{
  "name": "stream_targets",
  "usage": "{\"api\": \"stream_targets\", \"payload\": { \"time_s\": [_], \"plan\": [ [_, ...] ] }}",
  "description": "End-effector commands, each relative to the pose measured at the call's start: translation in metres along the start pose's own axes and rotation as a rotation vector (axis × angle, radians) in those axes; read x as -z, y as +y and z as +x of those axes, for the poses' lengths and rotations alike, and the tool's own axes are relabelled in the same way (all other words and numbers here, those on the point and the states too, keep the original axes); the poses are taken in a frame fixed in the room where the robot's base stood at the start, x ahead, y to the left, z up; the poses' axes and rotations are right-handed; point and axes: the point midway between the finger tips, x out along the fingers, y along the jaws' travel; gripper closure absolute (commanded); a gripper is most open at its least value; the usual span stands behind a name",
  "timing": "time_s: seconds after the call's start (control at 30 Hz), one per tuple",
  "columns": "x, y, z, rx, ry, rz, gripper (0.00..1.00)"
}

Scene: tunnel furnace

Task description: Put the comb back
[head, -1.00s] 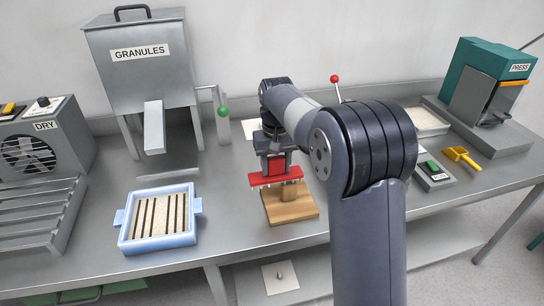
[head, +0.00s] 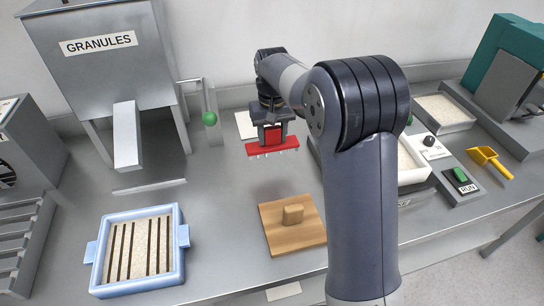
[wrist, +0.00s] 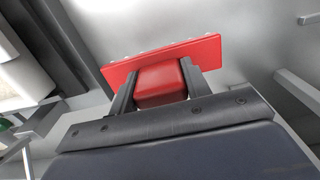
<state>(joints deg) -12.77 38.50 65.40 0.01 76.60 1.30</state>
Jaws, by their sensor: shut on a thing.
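The red comb, a bar with short pale teeth along its lower edge, shows in the head view (head: 262,151) and the wrist view (wrist: 210,50). My gripper (head: 272,135) is shut on the comb's red block handle, one finger on each side in the wrist view (wrist: 160,85). The comb hangs level with its teeth down, clear of the bench. A wooden board (head: 300,239) with a small raised wooden block (head: 293,214) lies on the bench, nearer the camera than the comb. Nothing rests on the block.
A blue tray (head: 181,262) of pale granules with dark grooves sits at left front. The GRANULES hopper (head: 100,75) stands behind it. A white tray (head: 414,178) is partly hidden behind my arm. A yellow scoop (head: 488,161) and RUN switch box (head: 460,183) lie right.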

Motion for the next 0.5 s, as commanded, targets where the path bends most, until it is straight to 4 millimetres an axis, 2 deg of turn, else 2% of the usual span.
{"api": "stream_targets", "payload": {
  "time_s": [0.1, 0.37, 0.5],
  "plan": [
    [0.000, 0.000, 0.023, 0.000, -0.004, 0.000, 0.76],
    [0.000, 0.000, 0.046, 0.000, -0.002, 0.000, 0.76],
    [0.000, 0.000, 0.066, 0.000, -0.004, 0.000, 0.76]
  ]
}}
